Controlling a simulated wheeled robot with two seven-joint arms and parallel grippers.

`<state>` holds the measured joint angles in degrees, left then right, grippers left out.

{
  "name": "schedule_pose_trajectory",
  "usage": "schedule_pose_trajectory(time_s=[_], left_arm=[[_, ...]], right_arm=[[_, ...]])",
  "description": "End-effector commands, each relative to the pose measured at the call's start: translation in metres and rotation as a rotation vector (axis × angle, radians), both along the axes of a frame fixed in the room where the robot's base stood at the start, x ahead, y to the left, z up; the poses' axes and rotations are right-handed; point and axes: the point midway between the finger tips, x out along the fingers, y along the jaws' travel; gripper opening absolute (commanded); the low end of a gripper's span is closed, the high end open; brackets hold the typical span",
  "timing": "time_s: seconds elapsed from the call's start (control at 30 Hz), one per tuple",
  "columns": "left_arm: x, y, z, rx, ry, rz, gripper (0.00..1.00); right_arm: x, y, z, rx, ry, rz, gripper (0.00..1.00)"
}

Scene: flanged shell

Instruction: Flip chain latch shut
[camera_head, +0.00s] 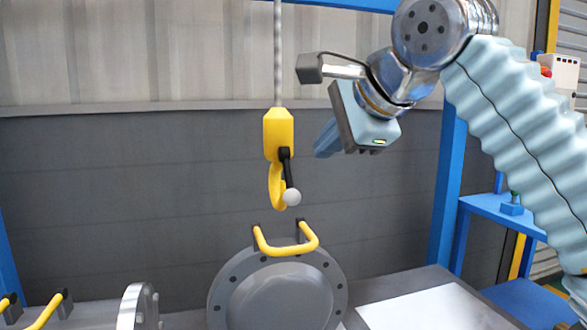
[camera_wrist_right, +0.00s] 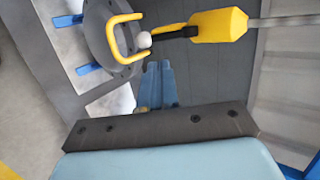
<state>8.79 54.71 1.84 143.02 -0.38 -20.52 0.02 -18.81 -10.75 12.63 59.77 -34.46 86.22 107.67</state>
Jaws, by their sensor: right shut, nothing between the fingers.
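The yellow hook block (camera_head: 279,132) hangs from a chain in the middle of the head view, with a yellow hook (camera_head: 276,188) below it. The latch is a black lever (camera_head: 288,168) with a white ball knob (camera_head: 292,197), hanging down beside the hook; I cannot tell whether it closes the hook's mouth. My right gripper (camera_head: 319,154) is right of the block, apart from it, its blue fingers shut and empty. The right wrist view shows the fingers (camera_wrist_right: 157,66) below the lever (camera_wrist_right: 174,33) and knob (camera_wrist_right: 144,40). My left gripper is not seen.
A round grey flanged shell (camera_head: 280,292) with a yellow handle (camera_head: 288,248) stands below the hook. A pale sheet (camera_head: 435,308) lies on the grey table to its right. A blue post (camera_head: 447,185) stands behind my right arm. Space left of the hook is clear.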

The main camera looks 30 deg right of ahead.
Motion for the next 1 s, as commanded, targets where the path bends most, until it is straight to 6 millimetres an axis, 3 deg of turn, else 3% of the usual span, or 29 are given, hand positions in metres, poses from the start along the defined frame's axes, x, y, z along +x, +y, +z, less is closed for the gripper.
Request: schedule_pose_trajectory(time_s=[0.3, 0.5, 1.0], left_arm=[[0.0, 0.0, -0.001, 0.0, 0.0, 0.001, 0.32], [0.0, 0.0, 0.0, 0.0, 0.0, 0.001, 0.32], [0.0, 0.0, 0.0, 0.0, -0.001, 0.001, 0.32]], right_arm=[[0.054, 0.001, -0.041, 0.001, 0.002, 0.001, 0.0], [0.076, 0.001, -0.055, 0.002, 0.001, 0.001, 0.0], [0.083, 0.001, -0.061, 0.002, -0.001, 0.001, 0.0]])
